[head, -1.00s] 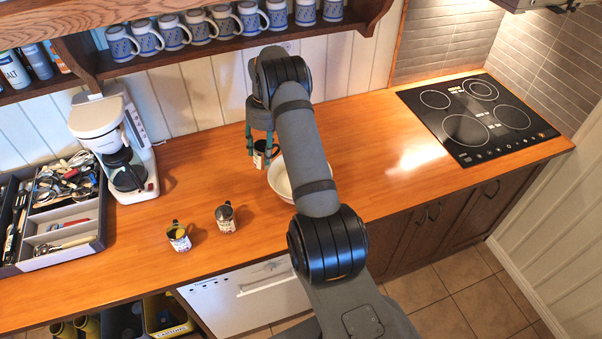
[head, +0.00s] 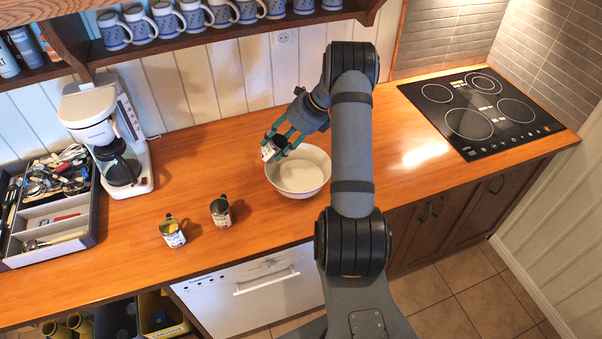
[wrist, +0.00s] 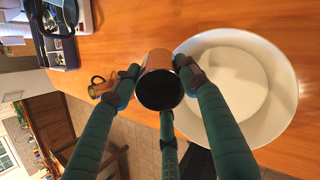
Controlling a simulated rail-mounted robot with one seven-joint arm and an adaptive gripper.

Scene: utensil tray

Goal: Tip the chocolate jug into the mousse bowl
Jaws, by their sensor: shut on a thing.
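My gripper (head: 277,149) is shut on a small dark metal jug with a pale label (head: 269,152), held in the air at the left rim of the white bowl (head: 302,178). The jug is tilted in the head view. In the wrist view the green fingers of my gripper (wrist: 158,72) close around the jug (wrist: 160,88), and its round dark mouth faces the camera. The bowl (wrist: 275,60) lies just right of it there. The bowl's inside looks pale. No stream from the jug is visible, and I cannot make out its contents.
Two other small jugs, one with yellow inside (head: 172,232) and one darker (head: 221,212), stand left of the bowl. A coffee maker (head: 110,140) and utensil tray (head: 50,215) are farther left. The hob (head: 480,115) is at the right, with clear counter between.

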